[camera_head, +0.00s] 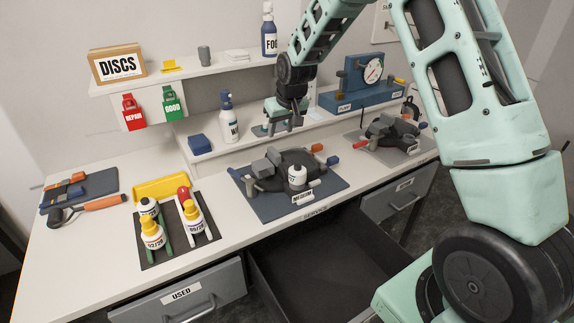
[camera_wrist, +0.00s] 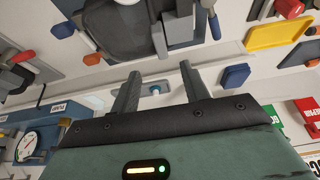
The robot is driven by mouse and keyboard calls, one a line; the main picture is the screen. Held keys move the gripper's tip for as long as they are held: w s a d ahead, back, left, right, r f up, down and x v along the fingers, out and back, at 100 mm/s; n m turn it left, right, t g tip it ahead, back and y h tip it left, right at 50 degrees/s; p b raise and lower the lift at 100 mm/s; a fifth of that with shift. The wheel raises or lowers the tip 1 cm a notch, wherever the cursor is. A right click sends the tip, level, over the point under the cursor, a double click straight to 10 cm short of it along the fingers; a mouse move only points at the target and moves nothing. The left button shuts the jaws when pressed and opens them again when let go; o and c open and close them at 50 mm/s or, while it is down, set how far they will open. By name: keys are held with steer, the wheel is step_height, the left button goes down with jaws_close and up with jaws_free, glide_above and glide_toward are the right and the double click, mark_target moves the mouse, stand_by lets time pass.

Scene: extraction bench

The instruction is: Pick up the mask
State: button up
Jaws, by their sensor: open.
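A dark grey mask (camera_head: 268,180) lies on a dark mat on the bench, with grey blocks, a white round part and a label reading MEDIUM on or beside it. A second dark mask (camera_head: 380,133) lies on a grey mat farther right. The nearer mask (camera_wrist: 125,35) fills the top of the wrist view, partly cut off. My gripper (camera_head: 283,124) is open and empty above the raised shelf behind the nearer mask, apart from both masks. Its two fingers (camera_wrist: 160,70) show in the wrist view, with a small blue item with a white part visible between them.
A white and blue pump bottle (camera_head: 229,118) and a blue block (camera_head: 200,144) stand on the shelf left of my gripper. A blue gauge stand (camera_head: 358,85) is to the right. A dark tray with bottles (camera_head: 180,240) is front left. An open drawer (camera_head: 320,265) lies below.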

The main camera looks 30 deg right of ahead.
steer(key=p, duration=0.2)
glide_above(275, 153)
steer(key=s, duration=0.2)
steer(key=f, duration=0.5)
steer(key=shift+w+d+f, duration=0.15)
steer(key=shift+d+f, duration=0.05)
steer(key=shift+f, duration=0.1)
steer(key=shift+w+f+p, duration=0.1)
steer(key=shift+f+p, duration=0.4)
steer(key=shift+p, duration=0.2)
steer(key=shift+p+x, duration=1.05)
steer(key=shift+x, duration=1.05)
jaws_close()
